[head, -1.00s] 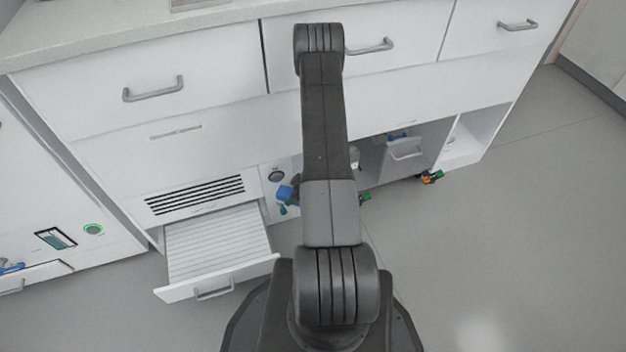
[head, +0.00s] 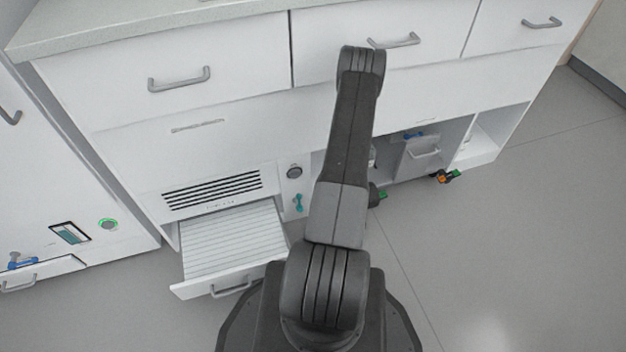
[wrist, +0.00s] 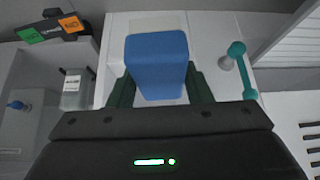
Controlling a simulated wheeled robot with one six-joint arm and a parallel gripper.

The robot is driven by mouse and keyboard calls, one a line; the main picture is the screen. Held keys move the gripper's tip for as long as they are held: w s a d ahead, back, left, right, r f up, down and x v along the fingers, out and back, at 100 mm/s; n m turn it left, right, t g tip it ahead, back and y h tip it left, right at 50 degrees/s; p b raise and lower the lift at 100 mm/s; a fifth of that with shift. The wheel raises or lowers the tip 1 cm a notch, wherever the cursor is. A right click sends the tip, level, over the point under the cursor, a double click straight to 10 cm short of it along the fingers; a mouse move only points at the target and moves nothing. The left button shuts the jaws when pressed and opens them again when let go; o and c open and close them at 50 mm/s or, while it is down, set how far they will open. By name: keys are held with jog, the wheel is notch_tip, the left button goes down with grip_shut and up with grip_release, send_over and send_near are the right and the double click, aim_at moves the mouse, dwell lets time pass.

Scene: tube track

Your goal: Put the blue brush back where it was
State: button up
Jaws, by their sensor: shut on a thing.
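The blue brush shows in the wrist view as a blue block (wrist: 157,66) between the two dark green fingers of my gripper (wrist: 160,88). My gripper is shut on it. Only its blue face shows; no bristles are visible. Behind it is a pale panel, and I cannot tell the distance between them. In the head view my own arm hides the gripper and the brush.
A teal handle (head: 299,203) is on the cabinet front; it also shows in the wrist view (wrist: 241,69). The low slatted drawer (head: 232,246) stands open left of it. An open bay with a small grey-fronted bin (head: 422,150) lies to the right. Right floor is clear.

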jog(key=shift+s+d+f+m, duration=0.15)
jog(key=shift+d+f+m, duration=0.15)
jog(key=shift+d, duration=0.15)
jog(key=shift+f+h, duration=0.15)
jog(key=shift+h, duration=0.15)
jog(key=w+a+b, duration=0.1)
jog(key=w+a, duration=0.1)
jog(key=w, duration=0.3)
jog(key=w+a+b, duration=0.2)
jog(key=w, duration=0.3)
jog(key=w+a+b, duration=0.1)
jog(key=w+a, duration=0.1)
jog(key=w, duration=0.4)
jog(key=shift+a, duration=0.25)
jog(key=shift+w+a+f+b, duration=0.1)
jog(key=shift+w+f+b, duration=0.1)
jog(key=shift+f+b, duration=1.25)
jog(key=shift+f, duration=0.35)
jog(key=shift+f, duration=0.15)
jog(key=o, duration=1)
jog(key=shift+c, duration=0.2)
